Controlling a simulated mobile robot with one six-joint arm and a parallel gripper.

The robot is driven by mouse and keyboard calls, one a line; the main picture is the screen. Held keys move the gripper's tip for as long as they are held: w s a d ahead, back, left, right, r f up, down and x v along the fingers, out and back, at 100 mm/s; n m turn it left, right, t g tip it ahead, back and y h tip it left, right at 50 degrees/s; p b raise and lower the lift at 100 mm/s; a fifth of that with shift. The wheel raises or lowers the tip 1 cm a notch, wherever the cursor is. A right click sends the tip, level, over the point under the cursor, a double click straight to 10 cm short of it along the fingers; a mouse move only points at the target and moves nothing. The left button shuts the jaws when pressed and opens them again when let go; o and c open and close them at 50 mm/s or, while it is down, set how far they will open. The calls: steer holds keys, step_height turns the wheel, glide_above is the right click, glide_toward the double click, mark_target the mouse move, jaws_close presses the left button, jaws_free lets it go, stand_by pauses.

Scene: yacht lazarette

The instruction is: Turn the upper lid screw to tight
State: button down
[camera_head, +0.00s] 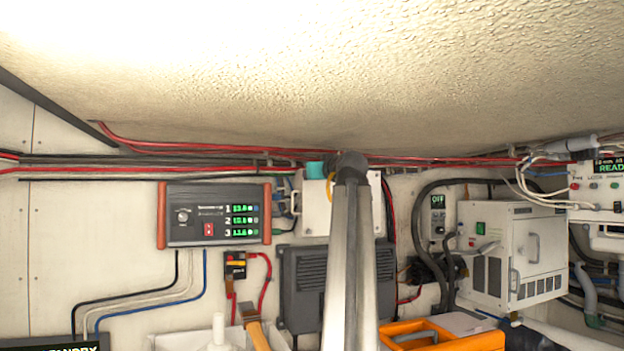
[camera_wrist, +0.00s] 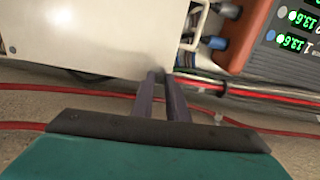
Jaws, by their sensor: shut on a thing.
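A white box with a lid (camera_head: 313,215) is mounted on the wall, partly hidden behind my arm. It fills the upper left of the wrist view (camera_wrist: 90,40). My gripper (camera_wrist: 160,76) has its two dark fingers close together at the upper edge of the box, near one corner. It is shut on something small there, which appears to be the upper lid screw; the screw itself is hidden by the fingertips. Its turn position cannot be seen. In the head view only the teal part of my gripper shows above the box; the fingers cannot be made out.
A monitor with orange ends (camera_head: 214,215) is left of the box. Red and black cables (camera_head: 150,170) run along the wall just above, close to my gripper. A dark finned unit (camera_head: 303,280) sits below, and a white cabinet (camera_head: 513,255) stands right. The textured ceiling is close overhead.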

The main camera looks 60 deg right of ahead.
steer(key=shift+r+m, duration=0.1)
steer(key=shift+m, duration=4.8)
steer(key=c, duration=1.7)
jaws_free()
steer(key=shift+c, duration=0.2)
steer(key=shift+s+a, duration=0.1)
